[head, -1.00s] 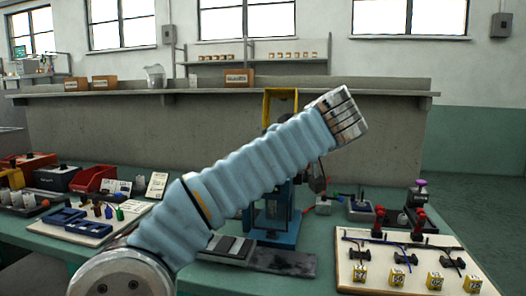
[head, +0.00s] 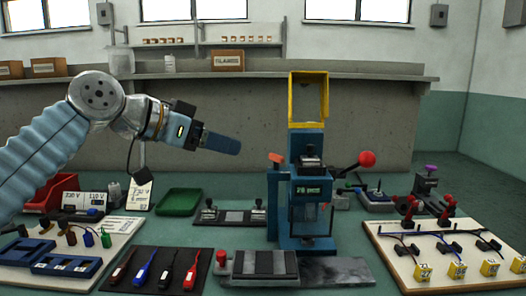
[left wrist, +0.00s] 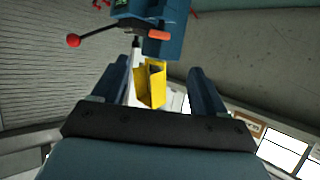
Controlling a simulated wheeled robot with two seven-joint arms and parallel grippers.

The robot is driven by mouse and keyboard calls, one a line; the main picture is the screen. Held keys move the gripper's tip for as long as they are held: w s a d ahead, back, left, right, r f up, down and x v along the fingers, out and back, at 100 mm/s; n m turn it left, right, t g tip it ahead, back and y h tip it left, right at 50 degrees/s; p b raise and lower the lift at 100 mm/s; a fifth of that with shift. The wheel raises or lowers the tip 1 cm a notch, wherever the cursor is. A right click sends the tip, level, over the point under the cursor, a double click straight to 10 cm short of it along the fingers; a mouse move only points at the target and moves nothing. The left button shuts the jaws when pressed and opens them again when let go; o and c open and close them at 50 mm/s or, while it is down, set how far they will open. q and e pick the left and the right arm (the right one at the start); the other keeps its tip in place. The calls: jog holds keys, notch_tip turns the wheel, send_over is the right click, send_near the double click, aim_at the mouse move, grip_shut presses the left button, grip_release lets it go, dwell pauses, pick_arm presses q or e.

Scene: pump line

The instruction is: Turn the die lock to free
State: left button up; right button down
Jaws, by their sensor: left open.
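The blue press (head: 310,190) stands on the green bench right of centre, with its yellow frame (head: 294,100) raised on top. An orange-red tab (head: 276,158), which may be the die lock, sticks out of the press's upper left side; it also shows in the left wrist view (left wrist: 159,35). A lever with a red ball (head: 367,158) points up and right from the press. My left gripper (head: 238,148) is in the air just left of the orange tab, apart from it. Its fingers are spread and empty in the left wrist view (left wrist: 160,85). My right gripper is out of view.
In front of the press lie a grey plate (head: 345,272) and a striped block (head: 265,263). A dark mat with several coloured tools (head: 117,268) is left of them. A wiring board with yellow blocks (head: 400,270) is at right. A green tray (head: 179,202) lies behind.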

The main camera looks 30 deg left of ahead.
aim_at(274, 157)
pick_arm(q)
jog(key=x, duration=1.3)
jog(key=shift+w+r+p, duration=0.1)
jog(key=shift+w+p, duration=0.25)
jog(key=shift+p, duration=0.05)
jog(key=c, duration=1.1)
jog(key=shift+o, duration=0.2)
